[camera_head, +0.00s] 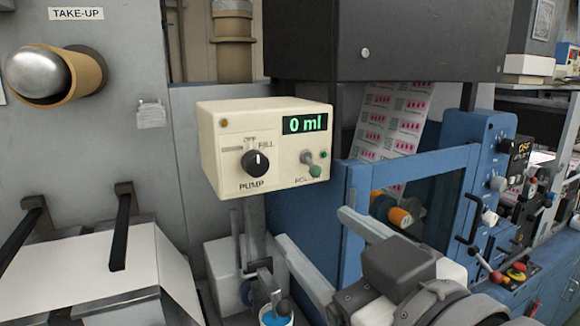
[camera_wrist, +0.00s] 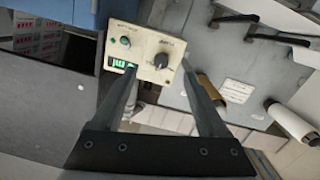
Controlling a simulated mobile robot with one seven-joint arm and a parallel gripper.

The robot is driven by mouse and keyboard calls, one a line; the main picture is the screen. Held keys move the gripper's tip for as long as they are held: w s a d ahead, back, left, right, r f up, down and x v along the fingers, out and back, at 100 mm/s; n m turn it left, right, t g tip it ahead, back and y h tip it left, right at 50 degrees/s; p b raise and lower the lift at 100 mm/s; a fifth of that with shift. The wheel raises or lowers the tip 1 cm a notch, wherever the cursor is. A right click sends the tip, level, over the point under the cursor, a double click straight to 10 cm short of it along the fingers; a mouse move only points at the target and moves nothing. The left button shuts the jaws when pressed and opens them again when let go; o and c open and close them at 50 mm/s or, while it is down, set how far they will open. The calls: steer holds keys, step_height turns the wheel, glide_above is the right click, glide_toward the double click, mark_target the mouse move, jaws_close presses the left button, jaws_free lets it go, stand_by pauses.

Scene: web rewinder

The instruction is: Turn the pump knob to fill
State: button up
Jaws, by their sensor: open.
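The pump knob (camera_head: 255,162) is a black round dial on the front of a cream control box (camera_head: 222,165), above the label PUMP. The labels OFF and FILL are above it. Its pale mark points roughly upward; I cannot tell exactly which label it meets. The green display (camera_head: 305,123) reads 0 ml. My gripper (camera_head: 310,225) is open and empty, below and in front of the box, apart from the knob. In the wrist view the knob (camera_wrist: 161,60) shows between the open fingers (camera_wrist: 158,68), near the right one, and the picture is turned over.
Under the box are a post and a blue-rimmed cup (camera_head: 276,314). A blue machine frame (camera_head: 300,225) stands to the right. A take-up roll (camera_head: 60,72) juts out at upper left.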

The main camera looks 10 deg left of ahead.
steer(key=r+y, duration=0.1)
steer(key=r, duration=0.1)
steer(key=p, duration=0.3)
glide_toward(259, 169)
steer(key=shift+n, duration=0.4)
steer(key=x, duration=1)
steer(key=shift+c, duration=0.2)
jaws_close()
